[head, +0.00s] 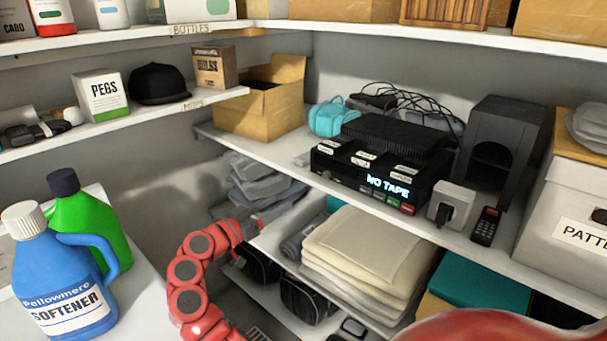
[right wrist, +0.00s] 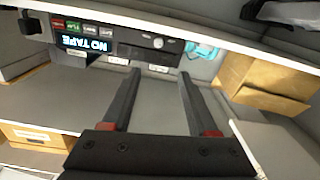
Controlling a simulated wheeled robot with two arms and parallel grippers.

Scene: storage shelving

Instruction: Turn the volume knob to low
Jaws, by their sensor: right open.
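The black deck (head: 362,184) with a glowing NO TAPE display (head: 388,187) sits on the middle shelf. It shows upside down in the right wrist view (right wrist: 120,33). There, a small round pale knob (right wrist: 158,43) is on its front panel, beside the display; I cannot read its label or setting. In the head view the knob is too small to make out clearly. My right gripper (right wrist: 158,80) is open and empty, its fingers pointing towards the deck's knob end, apart from it. In the head view this gripper (head: 255,226) is small, below and left of the deck. My left gripper is not in view.
An open cardboard box (head: 262,112) and a teal bag (head: 332,118) stand left of the deck. Folded cloths (head: 365,250) lie below. Softener bottles (head: 60,270) stand at left.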

